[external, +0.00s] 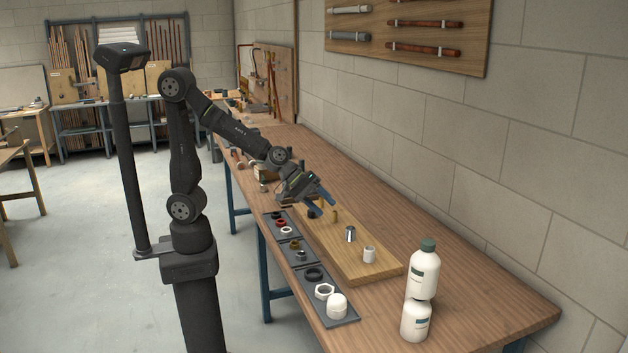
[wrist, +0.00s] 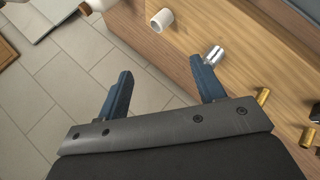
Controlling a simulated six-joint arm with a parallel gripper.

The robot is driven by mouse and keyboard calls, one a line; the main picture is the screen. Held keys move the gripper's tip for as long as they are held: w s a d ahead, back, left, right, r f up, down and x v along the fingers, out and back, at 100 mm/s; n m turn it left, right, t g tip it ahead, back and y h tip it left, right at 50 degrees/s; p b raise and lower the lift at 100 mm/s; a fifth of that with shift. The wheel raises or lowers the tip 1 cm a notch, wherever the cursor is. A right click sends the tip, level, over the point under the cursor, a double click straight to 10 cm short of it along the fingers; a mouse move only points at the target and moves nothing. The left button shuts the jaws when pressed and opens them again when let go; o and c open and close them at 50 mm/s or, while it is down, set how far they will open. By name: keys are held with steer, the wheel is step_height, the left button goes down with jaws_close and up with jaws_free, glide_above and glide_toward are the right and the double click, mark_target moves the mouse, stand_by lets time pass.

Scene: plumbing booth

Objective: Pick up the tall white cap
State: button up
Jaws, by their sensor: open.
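A short white cylinder (external: 369,254), which looks like the tall white cap, stands on the near end of the wooden board (external: 385,270). It also shows in the wrist view (wrist: 162,20), near the top, beyond my fingertips. A larger rounded white cap (external: 337,306) sits in the nearest dark tray, so I cannot be certain which one the name means. My gripper (external: 322,200) is open and empty above the far part of the board, well apart from both. In the wrist view my gripper (wrist: 163,68) shows two separated blue fingers.
A chrome cylinder (external: 350,234) stands on the board between my gripper and the white cylinder. Brass fittings (wrist: 263,96) stand to the right in the wrist view. Dark trays (external: 350,317) with rings and nuts line the bench's left edge. White bottles (external: 422,270) stand at the near right.

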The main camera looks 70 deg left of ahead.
steer(key=s+d+m+g, duration=0.45)
steer(key=d+m, duration=0.35)
steer(key=d, duration=0.6)
steer(key=m+y, duration=0.3)
steer(key=m, duration=0.4)
glide_toward(337, 298)
steer(key=x, duration=0.7)
steer(key=shift+w+r, duration=0.1)
steer(key=shift+w, duration=0.15)
steer(key=shift+s+x, duration=0.15)
steer(key=shift+x, duration=1.15)
steer(key=shift+s+x, duration=0.1)
steer(key=shift+x, duration=1.25)
steer(key=c, duration=0.7)
